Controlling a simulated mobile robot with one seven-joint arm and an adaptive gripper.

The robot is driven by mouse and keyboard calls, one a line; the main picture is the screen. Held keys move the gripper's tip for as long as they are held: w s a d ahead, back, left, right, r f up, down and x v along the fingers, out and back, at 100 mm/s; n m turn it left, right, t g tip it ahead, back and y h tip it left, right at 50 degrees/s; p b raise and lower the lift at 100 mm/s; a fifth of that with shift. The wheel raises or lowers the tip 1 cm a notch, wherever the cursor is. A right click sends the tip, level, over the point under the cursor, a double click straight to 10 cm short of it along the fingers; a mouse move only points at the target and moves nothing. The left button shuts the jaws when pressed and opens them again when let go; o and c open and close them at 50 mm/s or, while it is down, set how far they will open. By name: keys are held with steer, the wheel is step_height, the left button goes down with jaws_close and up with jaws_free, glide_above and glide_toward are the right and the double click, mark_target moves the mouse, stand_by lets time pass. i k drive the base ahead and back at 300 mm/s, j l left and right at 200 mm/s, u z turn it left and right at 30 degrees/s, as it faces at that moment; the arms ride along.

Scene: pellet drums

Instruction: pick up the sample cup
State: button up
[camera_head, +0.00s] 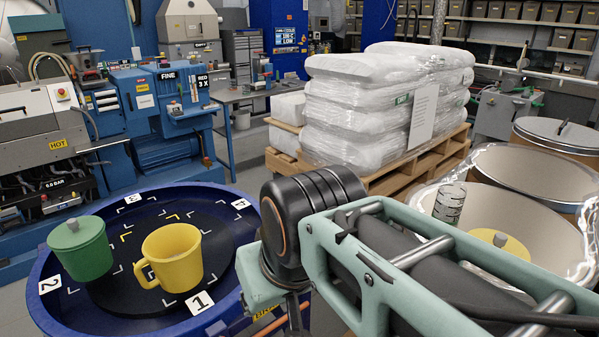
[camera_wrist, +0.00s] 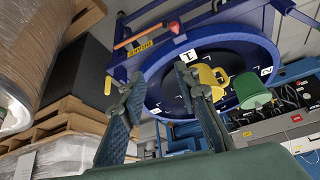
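A yellow mug (camera_head: 180,262) with an open top and a handle on its left stands upright by label 1 on the round blue-rimmed platform (camera_head: 45,290). A green mug (camera_head: 82,255) with a lid stands near label 2. I cannot tell which one is the sample cup. The wrist view shows the yellow mug (camera_wrist: 205,76) and the green mug (camera_wrist: 252,92) beyond one finger. My gripper (camera_wrist: 158,80) is open, with nothing between its fingers, and apart from both mugs. In the head view my arm hides most of it.
Open drums (camera_head: 555,215) stand at right; a clear graduated container (camera_head: 449,203) and a yellow knobbed lid (camera_head: 510,247) show at one. Wrapped white sacks (camera_head: 350,115) sit on a pallet (camera_head: 415,165) behind. Blue machinery (camera_head: 165,150) stands behind the platform. Labels 3 and 4 have empty marked spots.

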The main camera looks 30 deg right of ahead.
mark_target(451, 196)
steer(key=z, duration=1.85)
steer(key=u, duration=2.1)
steer(key=z, duration=2.1)
